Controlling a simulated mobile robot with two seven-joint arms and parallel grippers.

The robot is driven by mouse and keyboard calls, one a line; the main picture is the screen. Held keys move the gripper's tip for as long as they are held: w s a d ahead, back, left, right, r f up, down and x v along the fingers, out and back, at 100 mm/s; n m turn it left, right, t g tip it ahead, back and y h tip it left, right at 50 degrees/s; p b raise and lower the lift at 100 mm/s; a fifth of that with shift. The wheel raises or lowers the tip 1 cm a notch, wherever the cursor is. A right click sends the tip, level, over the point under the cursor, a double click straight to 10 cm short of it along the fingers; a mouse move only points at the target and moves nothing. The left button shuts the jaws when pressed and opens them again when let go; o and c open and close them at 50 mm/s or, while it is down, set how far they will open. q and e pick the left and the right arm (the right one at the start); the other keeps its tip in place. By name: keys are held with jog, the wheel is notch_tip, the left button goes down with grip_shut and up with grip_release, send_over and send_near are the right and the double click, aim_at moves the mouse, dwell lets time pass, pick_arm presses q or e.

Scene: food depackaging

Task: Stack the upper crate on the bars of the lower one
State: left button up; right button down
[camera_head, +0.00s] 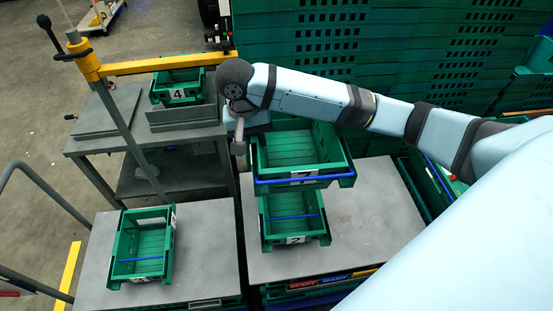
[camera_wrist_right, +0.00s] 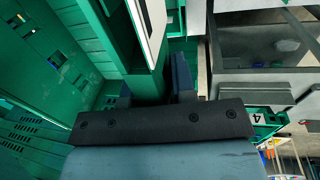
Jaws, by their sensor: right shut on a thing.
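The upper crate (camera_head: 291,149) is green and empty, with a blue bar (camera_head: 305,180) along its near side. My right gripper (camera_head: 238,143) is shut on its left wall, and the crate looks roughly level. In the right wrist view the fingers (camera_wrist_right: 156,90) close on a green wall (camera_wrist_right: 152,84). The lower green crate (camera_head: 293,239), labelled 2, stands on a grey surface below and nearer, with a blue bar (camera_head: 294,217) across it. The upper crate hides its far part. I cannot tell whether the crates touch. My left gripper is not in view.
Another green crate (camera_head: 118,247) stands on the left grey platform (camera_head: 208,235). A crate labelled 4 (camera_head: 178,92) sits on the grey bench at the back left. A yellow arm (camera_head: 165,64) on a post crosses there. Tall green crate stacks (camera_head: 400,45) wall off the back. The platform's right part (camera_head: 385,215) is clear.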

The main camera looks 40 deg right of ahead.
jog(key=shift+d+f, duration=0.1)
jog(key=shift+f, duration=9.85)
jog(key=c, duration=0.9)
grip_release()
jog(key=shift+f, duration=0.1)
jog(key=shift+c, duration=0.2)
notch_tip(320, 180, up, 12)
jog(key=a, duration=0.1)
jog(key=shift+w+a, duration=0.4)
jog(key=shift+s, duration=0.1)
